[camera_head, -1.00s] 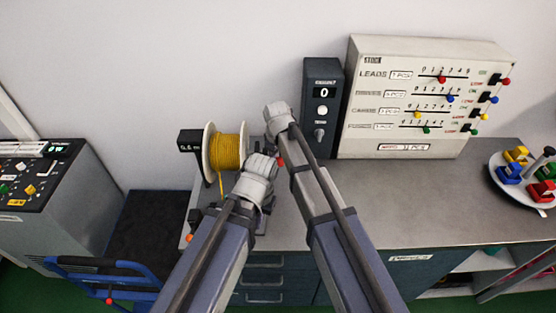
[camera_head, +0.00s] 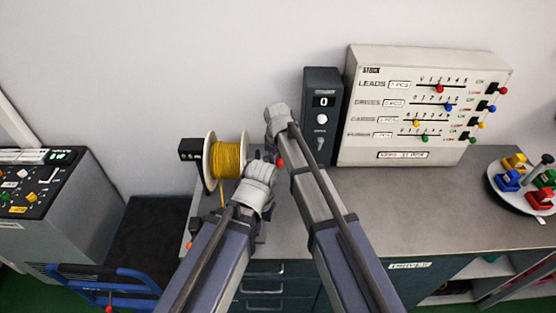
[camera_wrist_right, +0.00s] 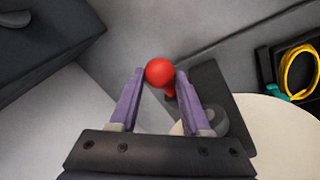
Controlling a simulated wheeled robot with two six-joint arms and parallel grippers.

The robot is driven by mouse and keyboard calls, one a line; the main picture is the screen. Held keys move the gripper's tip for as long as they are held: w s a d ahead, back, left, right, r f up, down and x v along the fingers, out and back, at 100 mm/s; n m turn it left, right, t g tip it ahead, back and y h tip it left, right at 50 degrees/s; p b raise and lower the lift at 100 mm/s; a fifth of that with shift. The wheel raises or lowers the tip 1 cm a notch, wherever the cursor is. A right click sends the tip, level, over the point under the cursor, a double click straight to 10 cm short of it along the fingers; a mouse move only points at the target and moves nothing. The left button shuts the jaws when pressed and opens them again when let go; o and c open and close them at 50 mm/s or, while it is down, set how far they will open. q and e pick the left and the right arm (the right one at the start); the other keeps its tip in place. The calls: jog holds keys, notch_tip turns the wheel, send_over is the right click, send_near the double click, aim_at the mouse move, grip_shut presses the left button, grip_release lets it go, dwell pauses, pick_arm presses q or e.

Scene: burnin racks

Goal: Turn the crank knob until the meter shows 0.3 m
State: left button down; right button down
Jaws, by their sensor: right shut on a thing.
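The crank knob is a red ball (camera_wrist_right: 160,72) on a short red stem in the right wrist view. My right gripper (camera_wrist_right: 159,84) is shut on it, with a purple finger on each side. In the head view a small red spot of the knob (camera_head: 281,162) shows beside my right arm. The spool of yellow cable (camera_head: 226,159) stands on the bench, left of my grippers. The meter (camera_head: 191,150) is a small black box at its left; its reading is too small to read. My left gripper (camera_head: 262,183) is right of the spool, its fingers hidden.
A dark box with a 0 display (camera_head: 322,101) and a beige stock panel (camera_head: 426,60) stand at the back of the bench. A round tray (camera_head: 510,200) with coloured blocks is at the far right. The bench (camera_head: 430,200) is clear between. A blue-handled cart (camera_head: 100,275) is at lower left.

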jog(key=shift+a+r, duration=0.1)
jog(key=shift+a, duration=0.05)
jog(key=shift+w+r+p, duration=0.8)
jog(key=shift+r+p, duration=0.15)
jog(key=shift+p, duration=0.1)
jog(key=shift+r, duration=0.1)
jog(key=shift+w+r+p, duration=0.2)
jog(key=shift+r+p, duration=0.4)
jog(key=shift+p, duration=0.05)
jog(key=shift+w+r+p, duration=0.15)
jog(key=shift+r+p, duration=0.4)
jog(key=shift+p, duration=0.05)
jog(key=shift+r, duration=0.1)
